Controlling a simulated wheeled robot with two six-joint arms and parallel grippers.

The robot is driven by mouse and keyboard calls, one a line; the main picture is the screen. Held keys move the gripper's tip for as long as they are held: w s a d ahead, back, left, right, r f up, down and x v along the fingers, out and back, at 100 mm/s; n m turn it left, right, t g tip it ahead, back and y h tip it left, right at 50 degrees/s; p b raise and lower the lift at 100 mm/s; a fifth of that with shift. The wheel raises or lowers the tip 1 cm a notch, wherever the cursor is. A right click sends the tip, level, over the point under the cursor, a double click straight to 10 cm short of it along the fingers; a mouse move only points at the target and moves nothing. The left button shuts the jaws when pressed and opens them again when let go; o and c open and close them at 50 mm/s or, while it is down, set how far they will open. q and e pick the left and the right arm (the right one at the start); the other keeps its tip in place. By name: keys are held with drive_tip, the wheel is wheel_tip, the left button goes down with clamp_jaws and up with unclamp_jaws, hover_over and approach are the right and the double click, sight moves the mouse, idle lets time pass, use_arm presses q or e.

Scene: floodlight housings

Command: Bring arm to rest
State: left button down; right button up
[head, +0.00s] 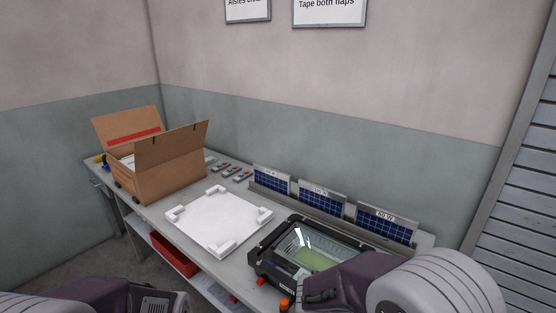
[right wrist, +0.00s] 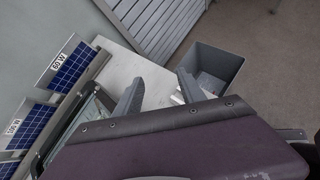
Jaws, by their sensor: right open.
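My right gripper (right wrist: 160,92) is open in the right wrist view, its two grey fingers apart and nothing seen between them. In the head view my right arm reaches in at the lower right, over the near right side of the floodlight housing (head: 263,263). The housing is black-framed, with a clear glass front and a greenish inside, and lies on the bench. Whether the arm touches it I cannot tell. Only a purple and grey part of my left arm shows at the lower left; its fingers are out of view.
A white plate (head: 215,222) with corner blocks lies mid-bench. An open cardboard box (head: 172,172) stands at the left end. Solar panels (head: 322,196) stand in a rack along the back. A red bin (head: 172,255) sits below. A grey bin (right wrist: 213,66) stands on the floor beyond the bench.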

drive_tip(key=s+d+m+g+y+p, duration=0.25)
drive_tip(key=s+m+g+y, duration=0.2)
drive_tip(key=s+m, duration=0.55)
use_arm(q)
wheel_tip(320, 180, up, 4)
drive_tip(key=shift+s+r, duration=0.1)
drive_tip(key=shift+r, duration=0.05)
use_arm(e)
drive_tip(key=w+a+f+m+t+y, duration=0.2)
drive_tip(key=a+m+y, duration=0.3)
drive_tip(key=a+m, duration=0.4)
drive_tip(key=shift+a+f, duration=0.15)
drive_tip(key=shift+f, duration=0.45)
